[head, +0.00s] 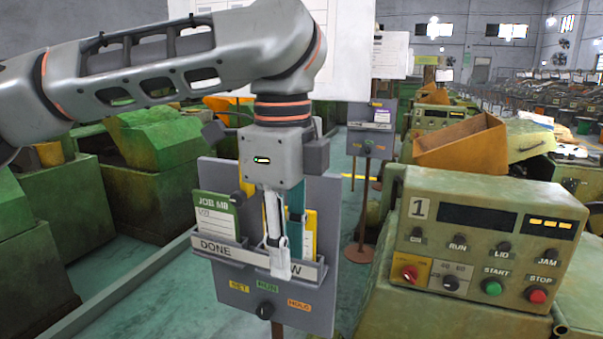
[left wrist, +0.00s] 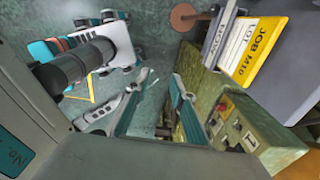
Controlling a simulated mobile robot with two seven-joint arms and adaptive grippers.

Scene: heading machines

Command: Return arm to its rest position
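My left arm reaches in from the left in the head view, and its gripper (head: 280,250) points down in front of a grey card board (head: 235,280). In the left wrist view the two fingers of the left gripper (left wrist: 155,95) stand apart, with nothing seen between them. A green JOB M8 card (head: 214,212) stands in the board's left slot, marked DONE. A yellow card (head: 310,232) stands behind the gripper at the right slot, partly hidden; a yellow JOB M10 card (left wrist: 250,58) shows in the left wrist view. My right gripper is not in view.
A machine panel numbered 1 (head: 480,245), with knobs and START and STOP buttons, stands close at the right. An open orange-brown bin (head: 462,147) lies behind it. Green machines (head: 155,145) stand at the left. A second board (head: 371,128) stands farther back on the green floor.

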